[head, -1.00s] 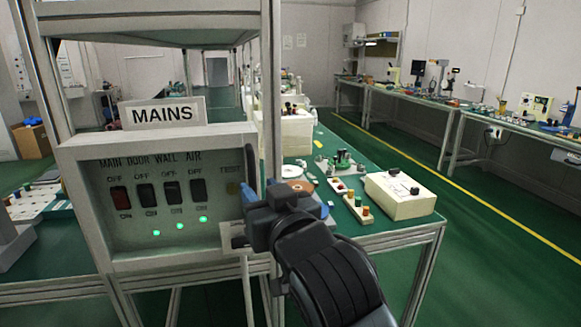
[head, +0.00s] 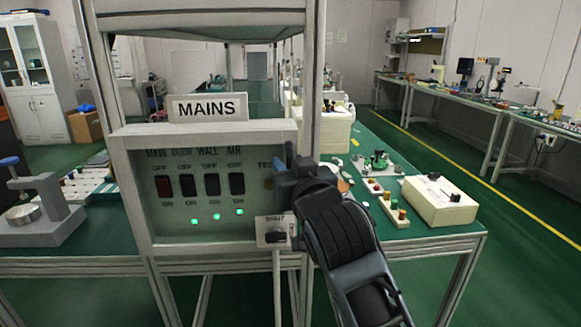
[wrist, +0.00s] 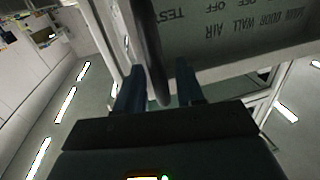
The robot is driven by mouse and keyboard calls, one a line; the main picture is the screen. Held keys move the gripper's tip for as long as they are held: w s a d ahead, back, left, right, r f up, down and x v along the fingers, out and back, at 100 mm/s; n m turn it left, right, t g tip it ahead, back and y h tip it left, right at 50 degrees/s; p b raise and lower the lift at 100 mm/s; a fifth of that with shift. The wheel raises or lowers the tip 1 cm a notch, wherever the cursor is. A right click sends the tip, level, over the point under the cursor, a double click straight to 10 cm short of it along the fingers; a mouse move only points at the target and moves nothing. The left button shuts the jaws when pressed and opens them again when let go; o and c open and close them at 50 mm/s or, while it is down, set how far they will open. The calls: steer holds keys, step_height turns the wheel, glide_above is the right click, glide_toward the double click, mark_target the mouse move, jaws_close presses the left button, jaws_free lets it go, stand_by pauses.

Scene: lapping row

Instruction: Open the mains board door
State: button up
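The mains board (head: 127,205) is a pale grey box under a "MAINS" sign (head: 207,107). Its clear-fronted door looks shut over several switches and three lit green lamps. A dark upright handle (wrist: 150,45) is at the door's right edge; in the head view my gripper mostly hides it. My gripper (head: 287,175) is at this edge. In the wrist view the two blue fingers (wrist: 160,88) stand open on either side of the handle. It is close to the left finger, with a narrow gap to the right one.
Frame posts (head: 311,70) stand close by. A bench (head: 450,237) with a cream box (head: 440,200) is to the right. Green floor is open beyond it.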

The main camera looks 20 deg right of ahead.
steer(key=shift+c, duration=0.5)
jaws_close()
